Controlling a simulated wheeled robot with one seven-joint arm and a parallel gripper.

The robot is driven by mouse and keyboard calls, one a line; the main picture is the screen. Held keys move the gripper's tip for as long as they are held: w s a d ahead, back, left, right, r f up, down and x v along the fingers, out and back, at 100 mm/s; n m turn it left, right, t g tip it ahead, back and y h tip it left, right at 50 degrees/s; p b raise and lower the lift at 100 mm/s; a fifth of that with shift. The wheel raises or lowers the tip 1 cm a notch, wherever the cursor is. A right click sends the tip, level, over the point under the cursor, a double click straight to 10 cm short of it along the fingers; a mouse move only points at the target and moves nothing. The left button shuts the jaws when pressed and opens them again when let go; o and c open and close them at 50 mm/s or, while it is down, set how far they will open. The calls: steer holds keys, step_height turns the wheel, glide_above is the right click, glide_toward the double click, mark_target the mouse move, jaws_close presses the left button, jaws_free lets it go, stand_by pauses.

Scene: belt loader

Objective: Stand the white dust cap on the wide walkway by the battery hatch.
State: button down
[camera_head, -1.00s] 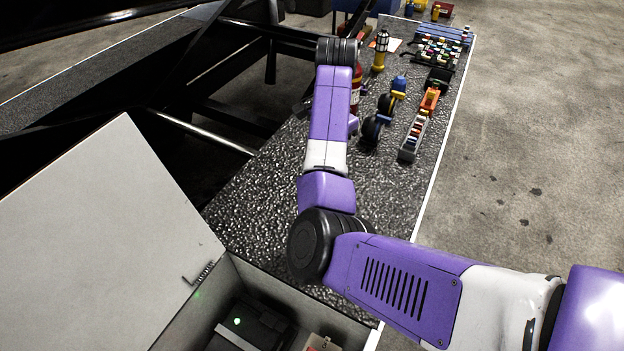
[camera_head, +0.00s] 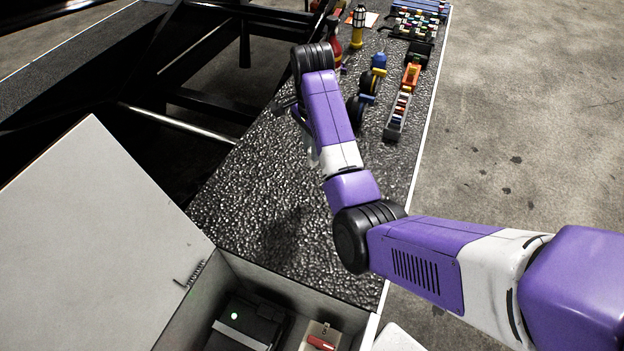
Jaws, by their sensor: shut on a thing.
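My gripper (camera_head: 304,135) shows only in part, as grey metal past the left side of my purple arm, above the walkway. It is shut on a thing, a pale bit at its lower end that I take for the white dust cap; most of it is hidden. The wide walkway (camera_head: 250,190) is a black, rough-textured strip with a white right edge. The battery hatch (camera_head: 290,286) is an open grey box at the bottom, its lid (camera_head: 100,240) swung up to the left. Inside are a black unit with a green light and a red-marked part.
Wheeled pieces (camera_head: 367,85), an orange-and-grey tray (camera_head: 401,105), a yellow lamp (camera_head: 358,28) and a red bottle (camera_head: 334,45) stand farther up the walkway. Open black framework lies left. The walkway between hatch and arm is bare.

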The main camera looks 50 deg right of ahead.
steer(key=shift+f, duration=6.25)
steer(key=shift+f, duration=0.15)
steer(key=c, duration=1.2)
jaws_free()
step_height(320, 180, up, 12)
steer(key=shift+f, duration=0.25)
steer(key=shift+r+p, duration=0.3)
steer(key=shift+r, duration=0.15)
